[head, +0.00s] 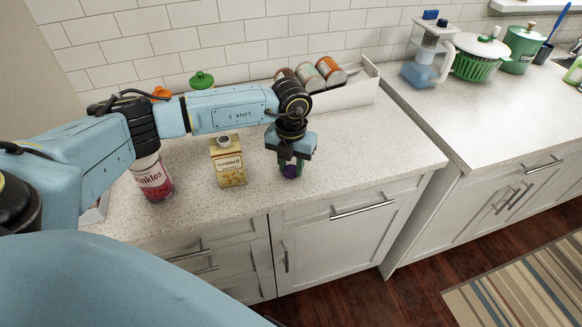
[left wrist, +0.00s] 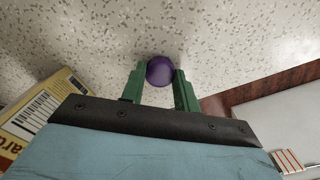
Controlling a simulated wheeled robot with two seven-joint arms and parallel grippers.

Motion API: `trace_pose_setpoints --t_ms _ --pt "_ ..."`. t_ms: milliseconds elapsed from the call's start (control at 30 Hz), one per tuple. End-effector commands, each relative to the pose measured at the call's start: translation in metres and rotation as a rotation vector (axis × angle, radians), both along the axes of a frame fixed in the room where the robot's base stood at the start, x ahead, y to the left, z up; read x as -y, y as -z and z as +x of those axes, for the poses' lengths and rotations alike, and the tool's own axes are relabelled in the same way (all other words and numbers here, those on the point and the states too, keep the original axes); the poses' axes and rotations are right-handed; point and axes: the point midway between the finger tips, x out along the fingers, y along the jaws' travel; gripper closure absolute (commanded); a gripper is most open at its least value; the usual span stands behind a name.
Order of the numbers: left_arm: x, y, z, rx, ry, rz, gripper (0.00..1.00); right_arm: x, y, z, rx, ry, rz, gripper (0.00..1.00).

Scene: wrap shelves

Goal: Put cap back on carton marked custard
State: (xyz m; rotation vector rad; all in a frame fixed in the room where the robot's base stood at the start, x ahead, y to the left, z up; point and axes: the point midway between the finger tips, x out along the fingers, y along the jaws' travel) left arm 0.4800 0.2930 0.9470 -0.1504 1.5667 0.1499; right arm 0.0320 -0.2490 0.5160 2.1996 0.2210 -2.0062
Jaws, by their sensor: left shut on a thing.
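The carton marked custard (head: 228,165) stands upright on the counter, with a bare grey spout opening (head: 223,141) on its top. In the left wrist view part of the carton (left wrist: 38,108) shows at the left edge. My left gripper (head: 290,171) is to the right of the carton, near the counter's front edge. Its green fingers (left wrist: 160,80) are shut on a round purple cap (left wrist: 160,70), which also shows in the head view (head: 290,172). I cannot tell whether the cap touches the counter. My right gripper is not in view.
A jar with a red label (head: 155,180) stands left of the carton. A white bin (head: 350,88) with several cans is at the back. A green-lidded item (head: 202,80) and an orange one (head: 161,92) are partly behind my arm. Counter (head: 375,150) to the right is clear.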

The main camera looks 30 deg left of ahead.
Motion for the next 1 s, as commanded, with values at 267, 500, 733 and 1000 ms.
trace_pose_setpoints --t_ms 267,500,733,1000 --pt "0.000 -0.051 0.001 0.006 0.001 -0.001 0.90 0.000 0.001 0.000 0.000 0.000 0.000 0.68" --pt "0.000 -0.088 0.001 0.004 0.000 0.000 0.90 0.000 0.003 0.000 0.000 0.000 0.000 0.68" --pt "0.000 -0.097 0.000 0.001 0.000 0.000 0.90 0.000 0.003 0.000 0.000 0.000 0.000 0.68" --pt "0.000 -0.096 0.001 0.001 0.003 0.000 0.90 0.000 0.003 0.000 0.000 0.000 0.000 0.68"
